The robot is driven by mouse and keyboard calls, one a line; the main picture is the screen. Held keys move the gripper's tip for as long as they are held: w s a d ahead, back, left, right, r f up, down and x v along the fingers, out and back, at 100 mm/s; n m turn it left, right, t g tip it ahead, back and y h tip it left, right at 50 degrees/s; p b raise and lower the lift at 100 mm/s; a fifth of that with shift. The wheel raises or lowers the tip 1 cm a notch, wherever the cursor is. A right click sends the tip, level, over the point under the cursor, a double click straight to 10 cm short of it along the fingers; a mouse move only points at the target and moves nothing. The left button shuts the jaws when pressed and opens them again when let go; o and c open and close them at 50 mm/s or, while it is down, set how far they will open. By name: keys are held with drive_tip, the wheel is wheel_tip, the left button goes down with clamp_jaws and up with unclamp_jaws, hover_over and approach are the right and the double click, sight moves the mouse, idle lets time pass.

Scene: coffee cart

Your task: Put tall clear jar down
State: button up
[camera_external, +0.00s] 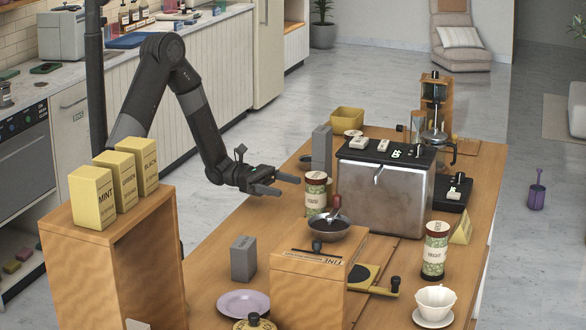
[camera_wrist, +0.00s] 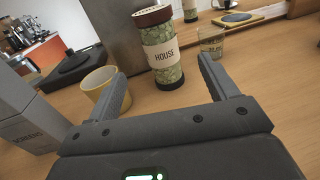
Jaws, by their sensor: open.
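A tall jar (camera_external: 316,197) with a dark brown lid, green patterned contents and a cream label stands upright on the wooden counter. In the wrist view the same kind of jar (camera_wrist: 162,58) reads HOUSE and stands just beyond the fingertips, between their lines. My gripper (camera_external: 289,184) is open and beside the jar, to its left in the external view. The open fingers also show in the wrist view (camera_wrist: 162,70), with nothing held. A second similar jar (camera_external: 435,252) stands at the right of the counter. Whether the fingers overlap the first jar cannot be told.
A yellow cup (camera_wrist: 99,82) is near the left finger; a glass (camera_wrist: 211,42) stands beyond the right one. Bare counter (camera_external: 210,265) lies at left.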

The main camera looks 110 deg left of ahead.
sight(322, 181)
drive_tip(key=shift+r, duration=0.1)
drive_tip(key=shift+w+d+r, duration=0.4)
drive_tip(key=shift+w+r, duration=0.15)
drive_tip(key=shift+w, duration=1.5)
drive_tip(key=shift+w+d+r, duration=0.4)
drive_tip(key=shift+w+r, duration=0.2)
drive_tip(key=shift+w, duration=1.45)
drive_tip(key=shift+w+d+r, duration=0.4)
drive_tip(key=shift+w+r, duration=0.15)
drive_tip(key=shift+w, duration=1.5)
drive_tip(key=shift+c, duration=0.5)
drive_tip(key=c, duration=1.4)
drive_tip(key=shift+r, duration=0.1)
